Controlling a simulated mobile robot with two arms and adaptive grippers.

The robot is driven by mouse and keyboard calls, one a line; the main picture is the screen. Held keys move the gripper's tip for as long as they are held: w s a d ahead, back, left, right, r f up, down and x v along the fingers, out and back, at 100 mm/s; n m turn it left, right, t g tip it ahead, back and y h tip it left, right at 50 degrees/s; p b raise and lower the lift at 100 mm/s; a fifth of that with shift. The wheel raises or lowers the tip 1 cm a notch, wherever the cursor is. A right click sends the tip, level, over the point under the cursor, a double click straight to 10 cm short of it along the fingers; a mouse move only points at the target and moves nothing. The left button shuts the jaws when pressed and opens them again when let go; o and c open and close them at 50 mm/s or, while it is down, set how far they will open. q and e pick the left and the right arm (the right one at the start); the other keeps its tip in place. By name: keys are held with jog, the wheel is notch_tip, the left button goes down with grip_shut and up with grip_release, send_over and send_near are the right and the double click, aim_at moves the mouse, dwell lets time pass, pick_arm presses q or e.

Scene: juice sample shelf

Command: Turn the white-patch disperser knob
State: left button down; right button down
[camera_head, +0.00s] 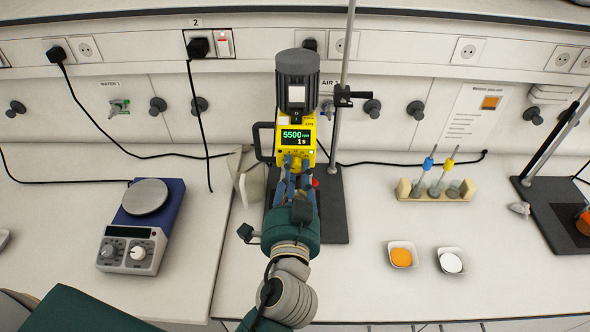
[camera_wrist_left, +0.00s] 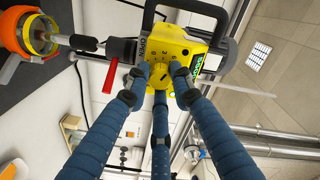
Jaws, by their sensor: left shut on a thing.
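The disperser (camera_head: 297,130) is yellow with a dark grey motor on top. A white patch (camera_head: 296,94) shows on the motor. Its green display (camera_head: 295,134) reads 5500 and 1 s. My left gripper (camera_head: 294,166) reaches the lower front of the yellow housing. In the left wrist view its blue fingers (camera_wrist_left: 160,76) close together against the yellow housing (camera_wrist_left: 184,48), beside printed markings. My right gripper does not show.
A beige jug (camera_head: 246,178) stands close left of the disperser's black base plate (camera_head: 333,215). A blue hotplate (camera_head: 140,225) is at left. A tool rack (camera_head: 437,190) and white bowls of orange (camera_head: 401,255) and white (camera_head: 451,261) contents are at right. The front bench between is clear.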

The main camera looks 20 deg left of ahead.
pick_arm(q)
jog(key=shift+r+m, duration=0.15)
jog(key=shift+m, duration=0.25)
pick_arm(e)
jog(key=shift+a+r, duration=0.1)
pick_arm(q)
jog(key=c, duration=1.7)
grip_release()
jog(key=shift+o, duration=1.1)
jog(key=shift+w, duration=0.2)
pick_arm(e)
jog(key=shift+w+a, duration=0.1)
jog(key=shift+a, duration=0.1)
pick_arm(q)
jog(key=shift+f, duration=0.2)
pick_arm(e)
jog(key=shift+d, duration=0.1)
pick_arm(q)
jog(key=shift+s, duration=0.35)
jog(key=v, duration=1.1)
jog(key=shift+s+d, duration=0.1)
jog(key=shift+s, duration=0.05)
